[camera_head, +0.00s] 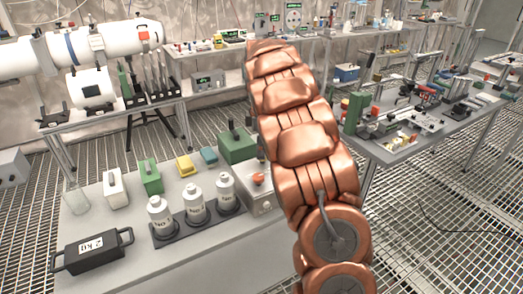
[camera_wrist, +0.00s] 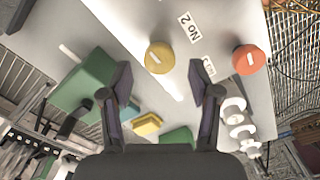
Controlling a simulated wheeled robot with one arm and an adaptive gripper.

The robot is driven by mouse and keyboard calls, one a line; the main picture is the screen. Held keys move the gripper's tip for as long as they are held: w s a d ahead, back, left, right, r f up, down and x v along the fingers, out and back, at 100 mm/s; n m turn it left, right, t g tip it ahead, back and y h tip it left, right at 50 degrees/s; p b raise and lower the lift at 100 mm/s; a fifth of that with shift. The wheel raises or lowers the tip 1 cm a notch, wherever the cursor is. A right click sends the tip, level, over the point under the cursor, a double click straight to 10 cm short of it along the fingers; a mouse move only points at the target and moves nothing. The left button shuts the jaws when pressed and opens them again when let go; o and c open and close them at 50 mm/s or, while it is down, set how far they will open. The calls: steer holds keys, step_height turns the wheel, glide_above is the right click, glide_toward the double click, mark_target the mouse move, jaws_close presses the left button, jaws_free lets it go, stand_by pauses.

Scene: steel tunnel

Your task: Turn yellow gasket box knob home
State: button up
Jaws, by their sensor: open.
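A yellow round knob (camera_wrist: 159,57) with a pale pointer line sits on a light grey box face (camera_wrist: 215,22) in the wrist view. An orange-red knob (camera_wrist: 249,60) sits on the same face to its right, also with a pale line. A "No 2" label lies between them. My gripper (camera_wrist: 162,90) is open and empty, with the yellow knob just beyond the gap between its fingertips, not visibly touched. In the head view the grey box (camera_head: 262,200) and orange knob (camera_head: 259,178) show beside my copper arm; my arm hides the yellow knob and the gripper.
A green box (camera_head: 237,147) stands behind the grey box. White bottles (camera_head: 195,198) in a dark rack, a 2 kg weight (camera_head: 92,250) and a yellow block (camera_head: 185,165) share the bench. A cluttered table (camera_head: 440,105) stands at right.

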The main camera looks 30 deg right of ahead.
steer(key=shift+f, duration=1.05)
steer(key=shift+c, duration=0.3)
steer(key=c, duration=1.1)
